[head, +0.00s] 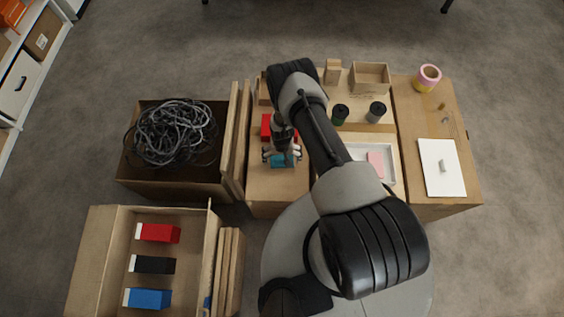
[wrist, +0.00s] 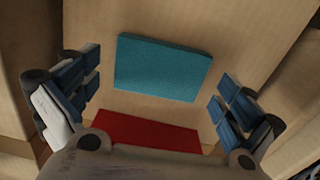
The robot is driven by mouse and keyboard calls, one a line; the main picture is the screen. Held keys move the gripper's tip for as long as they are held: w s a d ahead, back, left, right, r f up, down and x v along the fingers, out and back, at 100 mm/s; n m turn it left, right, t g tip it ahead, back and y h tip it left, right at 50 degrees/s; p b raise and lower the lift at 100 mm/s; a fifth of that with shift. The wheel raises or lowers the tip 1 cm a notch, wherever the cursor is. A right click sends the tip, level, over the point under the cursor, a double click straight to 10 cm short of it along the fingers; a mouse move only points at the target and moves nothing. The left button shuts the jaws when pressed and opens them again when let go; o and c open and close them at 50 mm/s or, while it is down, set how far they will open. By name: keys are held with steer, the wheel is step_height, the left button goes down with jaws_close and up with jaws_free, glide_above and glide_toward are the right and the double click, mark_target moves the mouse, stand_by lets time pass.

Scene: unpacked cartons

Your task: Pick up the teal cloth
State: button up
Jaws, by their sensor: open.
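The teal cloth (wrist: 163,68) is a flat, folded rectangle lying on a cardboard surface. In the wrist view it lies between my open fingers, toward the far side. In the head view the cloth (head: 279,161) shows only in part under my gripper (head: 282,154). My gripper (wrist: 160,98) is open and empty above the cardboard, with its fingers apart on either side of the cloth. A red flat piece (wrist: 150,131) lies beside the cloth in the wrist view, partly hidden by my gripper body.
An open carton of dark cables (head: 126,172) stands to the left. Another open carton (head: 90,250) holds red, black and blue boxes. To the right are a white tray (head: 391,178) with a pink piece, two dark cylinders (head: 341,113), a white board (head: 435,178) and a tape roll (head: 428,77).

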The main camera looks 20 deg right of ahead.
steer(key=shift+f, duration=0.3)
steer(key=shift+r, duration=0.1)
steer(key=shift+c, duration=0.4)
steer(key=c, duration=0.8)
